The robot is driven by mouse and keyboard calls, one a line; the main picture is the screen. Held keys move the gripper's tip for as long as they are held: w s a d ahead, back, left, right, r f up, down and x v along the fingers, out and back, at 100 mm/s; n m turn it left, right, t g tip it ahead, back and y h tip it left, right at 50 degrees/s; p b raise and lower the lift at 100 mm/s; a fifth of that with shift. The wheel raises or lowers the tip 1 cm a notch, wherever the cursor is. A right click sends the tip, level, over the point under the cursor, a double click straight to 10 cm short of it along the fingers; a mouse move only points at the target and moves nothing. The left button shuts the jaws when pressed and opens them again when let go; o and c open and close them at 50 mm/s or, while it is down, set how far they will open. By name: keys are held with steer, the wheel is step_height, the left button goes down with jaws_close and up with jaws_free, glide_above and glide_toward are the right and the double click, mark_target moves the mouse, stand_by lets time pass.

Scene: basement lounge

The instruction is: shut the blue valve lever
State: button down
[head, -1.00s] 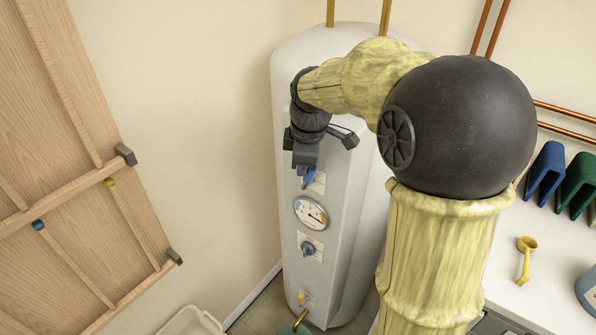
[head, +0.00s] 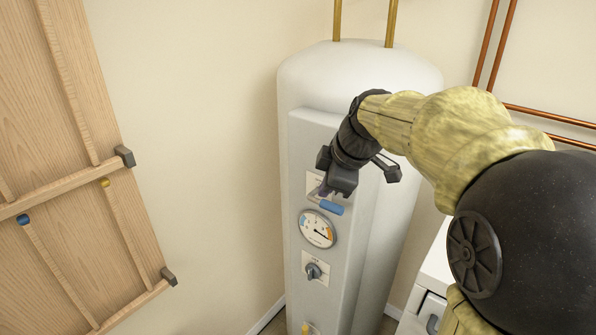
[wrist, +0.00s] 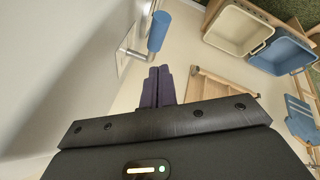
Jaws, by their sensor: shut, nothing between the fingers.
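The blue valve lever (head: 331,208) sits on the front panel of the white tank, just above the round gauge. Its blue handle points right and slightly down in the head view. In the wrist view the handle (wrist: 159,32) stands on a metal stem beyond the fingertips. My gripper (head: 323,191) is at the lever's upper left in the head view, pointing down. Its purple fingers (wrist: 157,72) are together and empty. They look close to the lever, with a small gap in the wrist view; contact is unclear. The gripper hides part of the lever's plate.
The gauge (head: 317,228) and a grey knob (head: 313,271) are below the lever on the tank (head: 372,75). A wooden door or panel (head: 75,150) is at left. The wrist view shows a cream bin (wrist: 238,30) and a blue bin (wrist: 282,50).

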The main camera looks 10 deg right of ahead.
steer(key=shift+w+f, duration=0.15)
steer(key=shift+w, duration=0.4)
steer(key=shift+w+f, duration=0.15)
steer(key=shift+w, duration=0.35)
steer(key=shift+s+a+r+p, duration=1)
steer(key=shift+a+r+p, duration=0.25)
steer(key=shift+r, duration=0.7)
steer(key=s+d+r+b, duration=0.1)
steer(key=s+d+b, duration=0.2)
steer(key=s+d, duration=0.2)
steer(key=s, duration=0.3)
steer(key=shift+d+r, duration=0.2)
steer(key=shift+d, duration=0.05)
